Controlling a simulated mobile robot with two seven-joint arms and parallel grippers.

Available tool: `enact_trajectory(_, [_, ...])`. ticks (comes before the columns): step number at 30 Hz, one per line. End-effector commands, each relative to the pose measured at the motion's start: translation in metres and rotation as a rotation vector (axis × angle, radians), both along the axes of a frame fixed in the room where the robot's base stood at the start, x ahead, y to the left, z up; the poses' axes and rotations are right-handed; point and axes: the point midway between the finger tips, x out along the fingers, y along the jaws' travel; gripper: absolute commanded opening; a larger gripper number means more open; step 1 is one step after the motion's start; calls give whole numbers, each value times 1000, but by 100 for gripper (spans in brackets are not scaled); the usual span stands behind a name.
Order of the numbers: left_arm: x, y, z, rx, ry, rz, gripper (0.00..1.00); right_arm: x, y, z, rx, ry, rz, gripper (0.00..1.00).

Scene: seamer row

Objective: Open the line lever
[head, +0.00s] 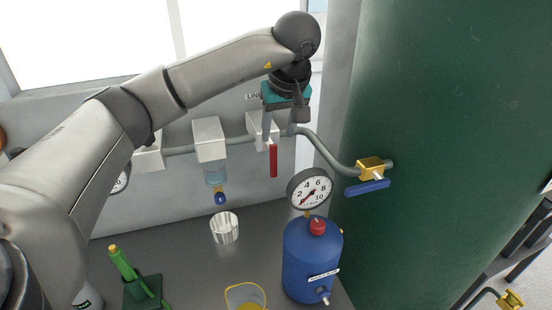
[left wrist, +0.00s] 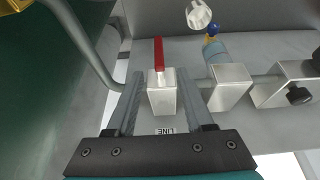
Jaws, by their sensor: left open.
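The line lever (head: 273,161) is a red handle that hangs straight down from a pale block (head: 255,124) on the wall pipe. A label reading LINE is above the block, partly hidden by my gripper in the head view. My left gripper (head: 280,134) is open and empty, its fingers at either side of the block. The left wrist view shows the scene inverted, with the red lever (left wrist: 158,53), the block (left wrist: 162,98) and the LINE label (left wrist: 165,131) between the two fingers (left wrist: 160,82). Whether the fingers touch the block cannot be told. My right gripper is not in view.
A grey pipe (head: 317,143) runs right to a brass valve (head: 370,167) with a blue handle on the green tank (head: 440,120). Below stand a blue vessel (head: 305,262) with a gauge (head: 309,190), a ribbed cup (head: 225,228) and a green tool in a holder (head: 142,290).

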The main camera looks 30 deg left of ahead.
Motion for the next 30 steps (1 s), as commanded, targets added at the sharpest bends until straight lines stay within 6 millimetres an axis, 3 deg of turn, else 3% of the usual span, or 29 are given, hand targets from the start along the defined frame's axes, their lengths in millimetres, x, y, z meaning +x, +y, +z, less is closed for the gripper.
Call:
enact_trajectory(3, [5, 8, -25, 0, 7, 3, 52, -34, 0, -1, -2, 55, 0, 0])
enact_trajectory(6, [11, 14, -46, -1, 8, 3, 52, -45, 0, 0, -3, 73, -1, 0])
enact_trajectory(12, [23, 24, -84, -3, 5, 1, 52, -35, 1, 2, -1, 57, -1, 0])
enact_trajectory(18, [30, 32, -110, -3, 4, 0, 52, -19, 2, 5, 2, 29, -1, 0])
enact_trajectory(30, [33, 35, -120, -3, 1, -1, 52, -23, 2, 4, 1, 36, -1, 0])
